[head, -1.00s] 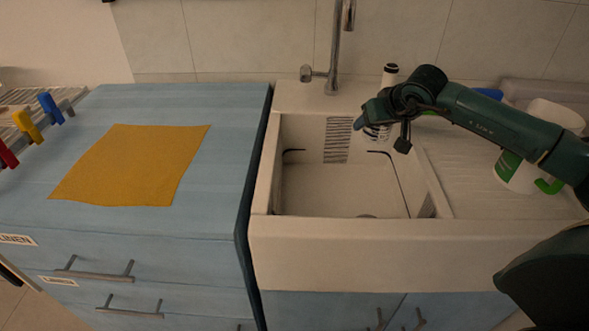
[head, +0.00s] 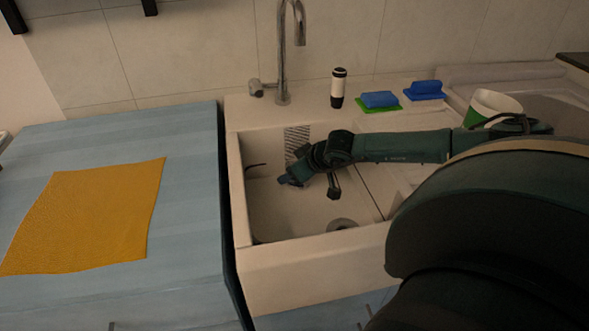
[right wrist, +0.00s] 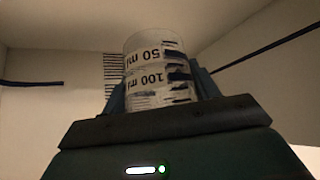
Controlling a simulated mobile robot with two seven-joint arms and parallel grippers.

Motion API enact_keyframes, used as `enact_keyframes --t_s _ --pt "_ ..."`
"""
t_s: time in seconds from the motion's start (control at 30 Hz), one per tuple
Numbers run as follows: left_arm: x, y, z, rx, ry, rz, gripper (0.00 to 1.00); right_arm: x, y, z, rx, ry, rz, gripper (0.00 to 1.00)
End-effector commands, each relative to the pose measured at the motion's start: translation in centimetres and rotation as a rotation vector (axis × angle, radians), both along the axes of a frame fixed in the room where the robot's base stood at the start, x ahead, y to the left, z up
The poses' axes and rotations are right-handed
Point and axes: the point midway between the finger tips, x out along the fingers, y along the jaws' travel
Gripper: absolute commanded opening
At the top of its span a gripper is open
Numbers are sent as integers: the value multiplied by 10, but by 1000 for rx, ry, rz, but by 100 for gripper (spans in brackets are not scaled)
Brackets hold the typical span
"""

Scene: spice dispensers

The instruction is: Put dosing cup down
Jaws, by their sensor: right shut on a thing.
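The dosing cup (right wrist: 158,75) is a pale cylinder with 50 ml and 100 ml marks, upside down in the right wrist view. My right gripper (right wrist: 160,92) is shut on it, one finger on each side. In the head view my right gripper (head: 290,181) is inside the white sink (head: 320,272), toward its left part. The cup cannot be made out there. Whether the cup touches the sink floor cannot be told. My left gripper is not in view.
A tap (head: 283,60) stands behind the sink. A black and white bottle (head: 338,88), blue sponges (head: 380,99) and a white-green container (head: 492,105) stand behind and right. A blue counter (head: 185,190) with an orange cloth (head: 88,215) lies left.

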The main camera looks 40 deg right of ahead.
Motion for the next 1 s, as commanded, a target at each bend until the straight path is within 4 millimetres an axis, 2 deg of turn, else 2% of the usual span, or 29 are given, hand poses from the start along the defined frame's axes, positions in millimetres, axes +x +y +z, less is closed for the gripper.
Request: enact_keyframes --t_s 0.3,0.63,0.67,0.9,1.0 --pt "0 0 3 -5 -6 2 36 0 0 -37 0 1 -2 31" --pt "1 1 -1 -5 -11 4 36 0 0 -41 0 0 -1 31" --pt "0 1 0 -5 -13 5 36 0 0 -41 0 1 -1 61" --pt "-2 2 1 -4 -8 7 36 0 0 -40 0 1 -1 81" --pt "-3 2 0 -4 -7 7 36 0 0 -39 0 1 -1 82"
